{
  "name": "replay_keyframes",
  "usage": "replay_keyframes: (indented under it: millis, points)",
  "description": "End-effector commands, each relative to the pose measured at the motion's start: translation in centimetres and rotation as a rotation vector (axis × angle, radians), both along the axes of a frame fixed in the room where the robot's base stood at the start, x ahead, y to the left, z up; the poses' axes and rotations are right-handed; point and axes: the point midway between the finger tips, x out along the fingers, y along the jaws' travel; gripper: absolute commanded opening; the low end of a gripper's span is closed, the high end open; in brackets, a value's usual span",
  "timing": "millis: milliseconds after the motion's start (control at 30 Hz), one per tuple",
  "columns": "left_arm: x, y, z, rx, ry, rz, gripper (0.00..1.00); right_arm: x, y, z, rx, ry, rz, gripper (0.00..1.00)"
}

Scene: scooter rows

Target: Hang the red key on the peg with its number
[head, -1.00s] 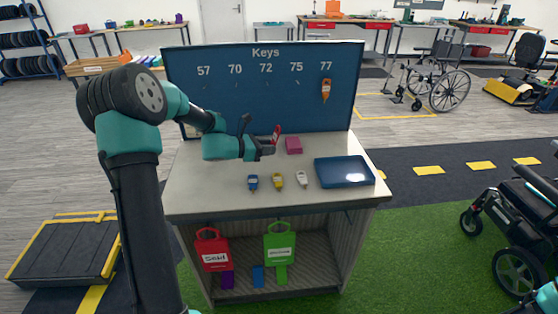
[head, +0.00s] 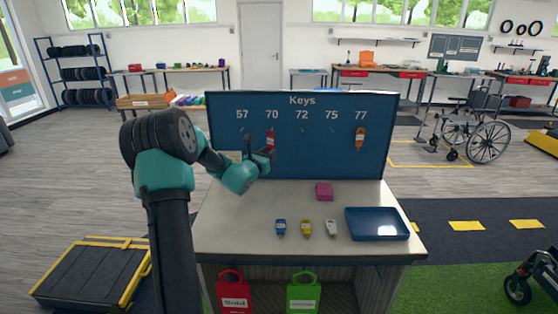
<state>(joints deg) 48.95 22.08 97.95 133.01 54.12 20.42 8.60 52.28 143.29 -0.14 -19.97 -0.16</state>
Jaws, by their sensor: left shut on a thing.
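The red key (head: 270,138) is held upright in front of the blue key board (head: 340,160), just below the number 70. Its own number is too small to read. My left gripper (head: 264,156) is shut on its lower part. I cannot tell whether the key touches the peg under 70. The board's numbers are 57, 70, 72, 75 and 77. Small pegs show faintly under 57, 72 and 75. An orange key (head: 360,138) hangs under 77. My right gripper is not in view.
On the table (head: 270,245) lie a blue key (head: 281,227), a yellow key (head: 306,228), a white key (head: 331,228), a pink block (head: 324,191) and a blue tray (head: 377,224). Red and green tags (head: 303,297) stand below.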

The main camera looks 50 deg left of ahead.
Motion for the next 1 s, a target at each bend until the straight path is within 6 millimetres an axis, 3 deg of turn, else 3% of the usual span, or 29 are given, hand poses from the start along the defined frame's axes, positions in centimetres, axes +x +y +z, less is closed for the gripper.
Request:
replay_keyframes:
  millis: [467, 1000]
  points:
    - [0.3, 0.1, 0.0, 0.0, 0.0, -0.003, 0.06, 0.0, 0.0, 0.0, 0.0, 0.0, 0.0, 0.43]
    - [2.0, 1.7, -0.3, 0.0, 0.001, -0.004, 0.06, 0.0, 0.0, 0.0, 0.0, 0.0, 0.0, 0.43]
